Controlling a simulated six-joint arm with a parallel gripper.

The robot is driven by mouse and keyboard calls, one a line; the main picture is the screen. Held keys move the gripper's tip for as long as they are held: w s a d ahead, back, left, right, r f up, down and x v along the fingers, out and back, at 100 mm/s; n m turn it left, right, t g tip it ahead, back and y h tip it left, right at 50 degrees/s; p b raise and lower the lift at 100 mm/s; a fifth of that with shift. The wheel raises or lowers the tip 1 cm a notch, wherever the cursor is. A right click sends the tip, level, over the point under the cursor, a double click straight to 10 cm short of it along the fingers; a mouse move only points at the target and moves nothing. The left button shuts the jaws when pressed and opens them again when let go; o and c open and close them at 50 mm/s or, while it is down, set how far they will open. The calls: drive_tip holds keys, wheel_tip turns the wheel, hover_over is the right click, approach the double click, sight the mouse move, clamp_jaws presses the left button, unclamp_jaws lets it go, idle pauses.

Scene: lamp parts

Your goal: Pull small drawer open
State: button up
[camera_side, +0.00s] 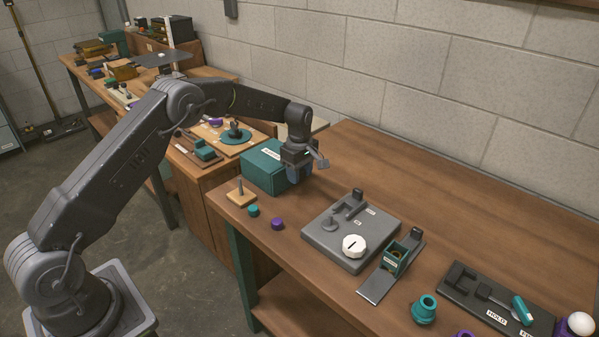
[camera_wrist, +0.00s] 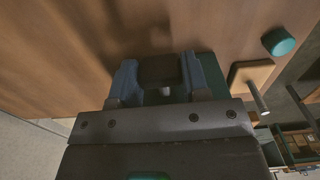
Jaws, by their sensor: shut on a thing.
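A teal box (camera_side: 262,168) with a white label stands on the bench near its back left part; it appears to be the small drawer's housing. My gripper (camera_side: 298,172) is at the box's right end, low over the bench. In the wrist view my gripper's two blue-grey fingers (camera_wrist: 160,72) are on either side of a dark block, which looks like the drawer handle (camera_wrist: 158,66), and are shut on it. A strip of teal shows behind the fingers. How far the drawer stands out is hidden by my gripper.
A wooden base with a peg (camera_side: 241,193), a teal cap (camera_side: 253,210) and a purple cap (camera_side: 277,224) lie in front of the box. A grey fixture plate (camera_side: 325,240) with a white dial (camera_side: 353,246) is to the right. Bare bench lies right of my gripper.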

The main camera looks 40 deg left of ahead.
clamp_jaws()
drive_tip(key=d, duration=1.1)
drive_tip(key=shift+d, duration=0.15)
drive_tip(key=o, duration=0.8)
unclamp_jaws()
wheel_tip(320, 180, up, 14)
